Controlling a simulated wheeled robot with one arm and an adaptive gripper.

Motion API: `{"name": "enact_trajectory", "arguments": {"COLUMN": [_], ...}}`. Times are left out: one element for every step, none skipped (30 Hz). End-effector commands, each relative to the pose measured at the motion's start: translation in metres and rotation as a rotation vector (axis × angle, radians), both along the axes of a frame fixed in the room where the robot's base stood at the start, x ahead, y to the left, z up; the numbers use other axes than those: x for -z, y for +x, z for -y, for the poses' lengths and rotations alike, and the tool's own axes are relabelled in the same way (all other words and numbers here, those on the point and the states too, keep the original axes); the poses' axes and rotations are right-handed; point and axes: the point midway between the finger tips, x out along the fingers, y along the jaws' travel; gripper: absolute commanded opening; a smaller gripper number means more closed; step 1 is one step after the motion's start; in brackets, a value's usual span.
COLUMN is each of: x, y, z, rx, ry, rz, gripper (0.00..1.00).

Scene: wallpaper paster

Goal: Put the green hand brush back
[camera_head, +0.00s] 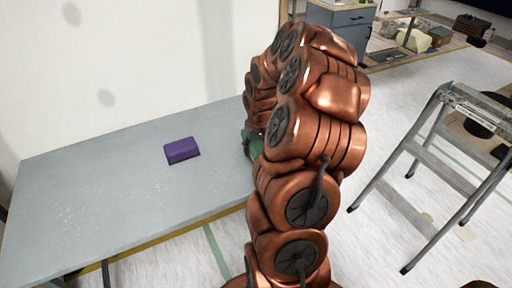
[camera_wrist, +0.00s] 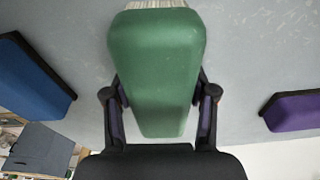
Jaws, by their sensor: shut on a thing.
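The green hand brush (camera_wrist: 158,70) fills the middle of the wrist view, with pale bristles (camera_wrist: 155,4) along its far edge. My gripper (camera_wrist: 160,100) is shut on it, one finger on each side. In the head view, only a bit of the green brush (camera_head: 254,143) shows behind my copper arm, over the right part of the grey table (camera_head: 90,215). My arm hides the gripper there. I cannot tell whether the brush touches the table top.
A purple block (camera_head: 181,150) lies on the table left of my arm and also shows in the wrist view (camera_wrist: 294,110). A blue block (camera_wrist: 32,80) is at the wrist view's left. A stepladder (camera_head: 430,165) stands on the floor at right. The table's left part is clear.

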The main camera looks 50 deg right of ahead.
Motion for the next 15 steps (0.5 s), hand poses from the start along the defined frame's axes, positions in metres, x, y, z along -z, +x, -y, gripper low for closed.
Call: {"name": "enact_trajectory", "arguments": {"x": [0.0024, 0.0031, 0.004, 0.0048, 0.0056, 0.0043, 0.0041, 0.0041, 0.0041, 0.0041, 0.0041, 0.0041, 0.0041, 0.0041, 0.0041], "y": [0.0, 0.0, 0.0, 0.0, -0.0001, -0.0001, -0.0001, -0.0001, -0.0001, -0.0001, -0.0001, -0.0001, -0.0001, -0.0001, -0.0002], "z": [0.0001, 0.0001, 0.0001, 0.0001, 0.0, 0.0, 0.0, 0.0, 0.0, 0.0, 0.0, 0.0, 0.0, 0.0, -0.0001], "rx": [0.0, 0.0, 0.0, 0.0, 0.0, 0.0, 0.0, 0.0, 0.0, 0.0, 0.0, 0.0, 0.0, 0.0, 0.0], "ry": [0.0, 0.0, 0.0, 0.0, 0.0, 0.0, 0.0, 0.0, 0.0, 0.0, 0.0, 0.0, 0.0, 0.0, 0.0], "rz": [0.0, 0.0, 0.0, 0.0, 0.0, 0.0, 0.0, 0.0, 0.0, 0.0, 0.0, 0.0, 0.0, 0.0, -0.001], "gripper": [0.21, 0.21, 0.21, 0.21, 0.21, 0.61, 0.64, 0.67, 0.71, 0.74, 0.78, 0.82, 0.82, 0.82, 0.82]}}
